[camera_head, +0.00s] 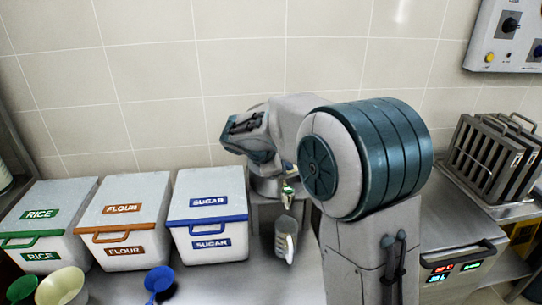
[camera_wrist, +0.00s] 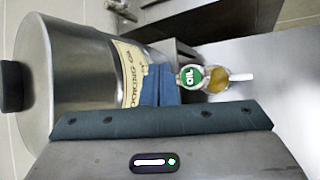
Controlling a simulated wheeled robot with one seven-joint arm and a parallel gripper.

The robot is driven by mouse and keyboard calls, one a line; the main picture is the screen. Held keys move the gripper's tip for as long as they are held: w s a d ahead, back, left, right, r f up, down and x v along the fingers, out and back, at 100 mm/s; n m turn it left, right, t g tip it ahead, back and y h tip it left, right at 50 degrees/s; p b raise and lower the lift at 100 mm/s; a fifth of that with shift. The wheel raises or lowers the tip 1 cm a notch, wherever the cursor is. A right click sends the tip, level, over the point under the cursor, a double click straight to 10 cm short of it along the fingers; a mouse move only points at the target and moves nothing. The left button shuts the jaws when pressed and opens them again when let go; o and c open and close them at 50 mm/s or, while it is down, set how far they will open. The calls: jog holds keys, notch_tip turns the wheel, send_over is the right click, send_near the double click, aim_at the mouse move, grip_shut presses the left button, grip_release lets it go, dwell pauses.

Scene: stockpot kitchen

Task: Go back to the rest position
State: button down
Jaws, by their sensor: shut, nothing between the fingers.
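My gripper (camera_wrist: 161,78) shows in the wrist view as blue fingers closed together with nothing between them. Behind the fingers stands a steel drum (camera_wrist: 85,70) with a cream "cooking oil" label (camera_wrist: 132,72) and a black knob. A tap with a green "OIL" tag (camera_wrist: 191,76) sticks out beside the fingertips. I cannot tell whether the fingers touch the drum. In the head view my arm is folded in the middle and hides most of the drum (camera_head: 267,187); the fingertips cannot be made out there.
Bins marked rice (camera_head: 40,217), flour (camera_head: 123,208) and sugar (camera_head: 209,208) stand at left, with scoops in front, including a blue one (camera_head: 158,280). A grey cup-like item (camera_head: 286,240) is below the tap. A fryer-like unit (camera_head: 455,240) and basket rack (camera_head: 490,155) stand at right.

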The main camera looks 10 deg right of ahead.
jog(key=s+f+m+g+y, duration=0.1)
jog(key=s+m+y, duration=0.2)
jog(key=s+m, duration=0.5)
jog(key=s+d+f+m+g+y, duration=0.1)
jog(key=s+m+y, duration=0.3)
jog(key=s, duration=1.8)
jog(key=shift+s+f+m, duration=0.3)
jog(key=shift+f+m, duration=0.05)
jog(key=shift+m, duration=1.75)
jog(key=shift+s, duration=0.1)
